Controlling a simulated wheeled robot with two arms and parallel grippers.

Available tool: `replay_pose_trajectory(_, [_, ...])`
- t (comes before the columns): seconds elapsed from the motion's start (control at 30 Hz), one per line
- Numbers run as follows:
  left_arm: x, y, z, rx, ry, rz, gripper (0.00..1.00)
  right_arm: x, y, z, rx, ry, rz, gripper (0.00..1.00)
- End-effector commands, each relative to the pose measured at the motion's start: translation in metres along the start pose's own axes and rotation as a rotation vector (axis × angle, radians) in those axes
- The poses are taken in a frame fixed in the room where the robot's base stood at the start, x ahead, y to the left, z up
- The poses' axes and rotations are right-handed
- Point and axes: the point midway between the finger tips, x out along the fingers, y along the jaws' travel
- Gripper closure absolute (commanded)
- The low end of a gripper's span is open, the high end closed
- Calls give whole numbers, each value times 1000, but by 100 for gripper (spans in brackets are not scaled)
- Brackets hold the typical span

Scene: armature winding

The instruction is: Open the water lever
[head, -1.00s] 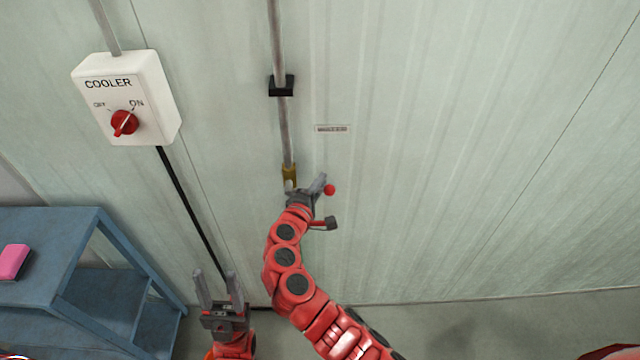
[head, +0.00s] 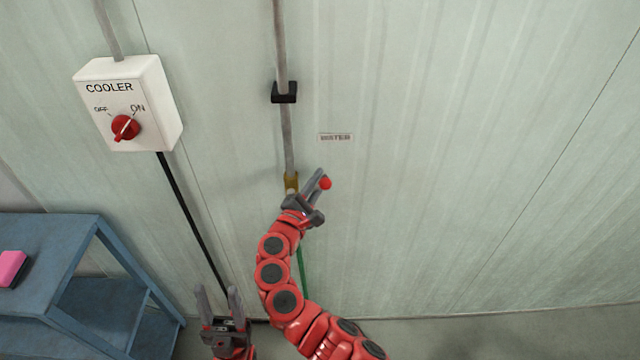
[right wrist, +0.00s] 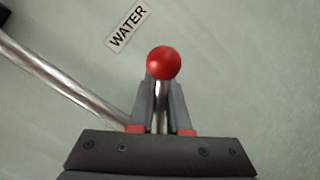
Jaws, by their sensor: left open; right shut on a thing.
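The water lever's red ball knob (head: 325,183) shows at the tips of my right gripper (head: 318,182) in the head view. In the right wrist view the red knob (right wrist: 163,63) stands just beyond the fingers, and the lever's metal rod (right wrist: 161,105) runs between them. My right gripper (right wrist: 162,105) is shut on the lever rod. The brass valve fitting (head: 291,182) sits at the lower end of the wall pipe, partly hidden by my right gripper. My left gripper (head: 219,302) is open and empty, low and left of the valve.
A WATER label (head: 335,137) is on the wall above the lever; it also shows in the right wrist view (right wrist: 127,28). A white COOLER switch box (head: 128,103) hangs at left. A blue table (head: 60,240) with a pink object (head: 11,268) stands lower left. The wall at right is clear.

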Motion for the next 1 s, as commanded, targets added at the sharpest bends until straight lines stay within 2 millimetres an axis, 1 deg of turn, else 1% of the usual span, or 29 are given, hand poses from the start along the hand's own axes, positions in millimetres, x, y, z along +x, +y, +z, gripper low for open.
replay_pose_trajectory(0.5, [0,0,0,0,0,0,50,0,2,1,-21,-5,10,100])
replay_pose_trajectory(0.53, [0,0,0,0,0,0,50,0,2,0,-21,-5,10,82])
replay_pose_trajectory(0.67, [0,0,0,0,0,0,50,0,2,0,-21,-5,9,58])
replay_pose_trajectory(0.7, [-1,0,0,0,0,0,50,0,2,0,-21,-5,9,55])
replay_pose_trajectory(1.0, [0,0,0,0,0,0,50,0,2,0,-20,-5,9,55])
